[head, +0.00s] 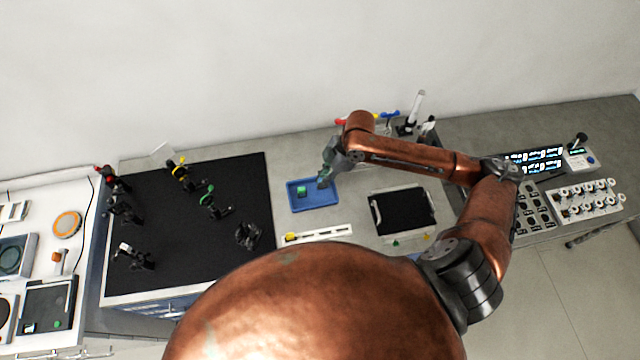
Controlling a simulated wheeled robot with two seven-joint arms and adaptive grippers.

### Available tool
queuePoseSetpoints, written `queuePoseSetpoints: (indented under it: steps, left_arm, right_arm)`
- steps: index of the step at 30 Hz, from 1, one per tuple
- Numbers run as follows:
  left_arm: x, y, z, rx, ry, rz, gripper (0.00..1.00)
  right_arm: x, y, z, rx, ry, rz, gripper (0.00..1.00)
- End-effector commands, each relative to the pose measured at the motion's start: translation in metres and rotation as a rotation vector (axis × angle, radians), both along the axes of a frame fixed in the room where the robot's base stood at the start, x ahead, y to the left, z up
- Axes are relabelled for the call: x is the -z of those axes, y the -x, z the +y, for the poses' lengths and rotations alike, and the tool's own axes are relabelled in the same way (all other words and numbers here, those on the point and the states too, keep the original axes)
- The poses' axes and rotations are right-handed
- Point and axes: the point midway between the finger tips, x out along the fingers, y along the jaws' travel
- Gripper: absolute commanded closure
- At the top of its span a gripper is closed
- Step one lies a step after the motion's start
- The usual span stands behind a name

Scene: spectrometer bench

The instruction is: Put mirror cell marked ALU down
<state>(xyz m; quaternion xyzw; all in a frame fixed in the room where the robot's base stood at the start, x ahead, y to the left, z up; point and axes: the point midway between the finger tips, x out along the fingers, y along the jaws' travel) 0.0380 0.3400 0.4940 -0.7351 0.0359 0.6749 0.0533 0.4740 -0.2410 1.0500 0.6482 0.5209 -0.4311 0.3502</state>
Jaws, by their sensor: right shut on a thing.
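My right gripper (326,173) reaches in from the right and points down at the right end of a blue tray (313,207). It is shut on a small dark thing (322,184), mostly hidden by the fingers; I take it for the mirror cell, but no ALU mark can be read. I cannot tell whether it touches the tray floor. A small green piece (301,190) lies in the left part of the tray, apart from the gripper. My left gripper is not in view.
A black breadboard (190,245) with several dark optic mounts stands left of the tray. A white slotted strip (325,232) lies in front of it. A black pad (404,211) lies to the right. Instrument panels (535,160) stand at far right.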

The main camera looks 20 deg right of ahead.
Motion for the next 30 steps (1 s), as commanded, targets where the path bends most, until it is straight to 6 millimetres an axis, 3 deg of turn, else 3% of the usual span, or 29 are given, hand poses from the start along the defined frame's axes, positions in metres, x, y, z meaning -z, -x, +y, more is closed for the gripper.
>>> queuePoseSetpoints:
  steps: [9, 19, 20, 21, 27, 30]
  left_arm:
    - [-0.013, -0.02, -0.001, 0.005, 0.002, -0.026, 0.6]
    - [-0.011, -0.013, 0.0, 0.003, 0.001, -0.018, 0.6]
    - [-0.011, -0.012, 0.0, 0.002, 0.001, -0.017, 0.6]
    - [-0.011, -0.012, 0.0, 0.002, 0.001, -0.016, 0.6]
    - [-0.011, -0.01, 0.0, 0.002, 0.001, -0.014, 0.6]
    - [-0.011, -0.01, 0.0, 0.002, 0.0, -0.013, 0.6]
  right_arm:
    - [0.034, -0.003, -0.001, 0.0, 0.0, 0.001, 1.0]
    - [0.038, -0.003, -0.001, 0.0, 0.001, 0.0, 1.0]
    - [0.039, -0.003, -0.001, 0.0, 0.001, 0.0, 0.9]
    - [0.038, -0.004, -0.002, -0.001, 0.001, 0.0, 0.87]
    - [0.038, -0.003, -0.002, 0.0, 0.001, 0.0, 0.73]
    - [0.038, -0.003, -0.002, 0.0, 0.001, 0.0, 0.73]
